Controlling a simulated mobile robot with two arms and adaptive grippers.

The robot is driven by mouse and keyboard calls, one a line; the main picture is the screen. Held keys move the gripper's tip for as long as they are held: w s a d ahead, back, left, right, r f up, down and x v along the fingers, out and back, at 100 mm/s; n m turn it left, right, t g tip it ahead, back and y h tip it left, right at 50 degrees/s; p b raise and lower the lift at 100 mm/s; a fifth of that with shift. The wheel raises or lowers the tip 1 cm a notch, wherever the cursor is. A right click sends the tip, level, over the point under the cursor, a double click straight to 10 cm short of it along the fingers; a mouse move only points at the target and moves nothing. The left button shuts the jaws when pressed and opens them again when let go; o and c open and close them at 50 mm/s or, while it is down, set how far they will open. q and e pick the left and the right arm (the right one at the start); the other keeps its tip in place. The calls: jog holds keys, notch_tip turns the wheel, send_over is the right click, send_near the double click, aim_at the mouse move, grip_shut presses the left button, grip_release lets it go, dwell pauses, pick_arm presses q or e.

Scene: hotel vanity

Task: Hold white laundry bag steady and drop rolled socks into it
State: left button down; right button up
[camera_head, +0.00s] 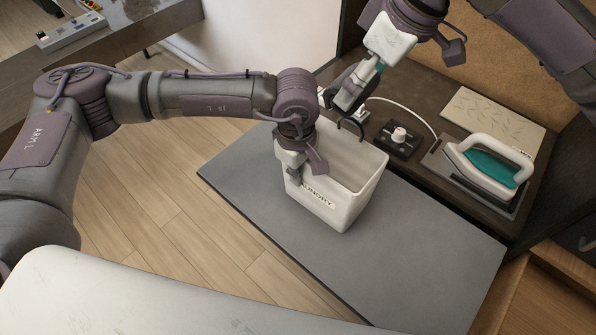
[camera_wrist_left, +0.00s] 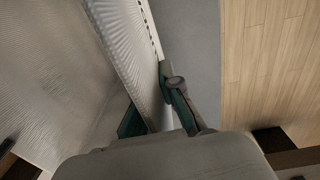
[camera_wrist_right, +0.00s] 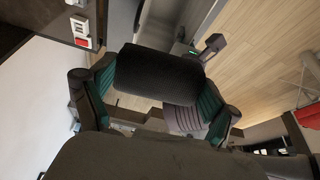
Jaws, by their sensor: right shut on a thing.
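The white laundry bag (camera_head: 350,208), stiff and box-like with a printed label, stands upright and open on a grey mat (camera_head: 420,270). My left gripper (camera_head: 296,172) is at its near-left rim. In the left wrist view its fingers (camera_wrist_left: 158,112) lie on both sides of the bag's wall (camera_wrist_left: 146,62), pinching it. My right gripper (camera_head: 350,112) is above the bag's back rim. In the right wrist view its fingers (camera_wrist_right: 158,98) are shut on black, ribbed rolled socks (camera_wrist_right: 160,76). The bag's floor is hidden in the head view.
A dark counter behind the bag holds a teal-and-white iron (camera_head: 490,165) on a stand, a small black box with a white knob (camera_head: 398,139) and a beige board (camera_head: 492,120). A white cord (camera_head: 410,103) curves near my right gripper. The mat right of the bag is clear.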

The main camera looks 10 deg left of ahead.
jog(key=shift+f, duration=2.15)
jog(key=o, duration=0.8)
jog(key=shift+o, duration=0.2)
jog(key=shift+r, duration=0.1)
jog(key=v, duration=1.2)
pick_arm(q)
jog(key=c, duration=1.2)
grip_release()
jog(key=shift+c, duration=0.2)
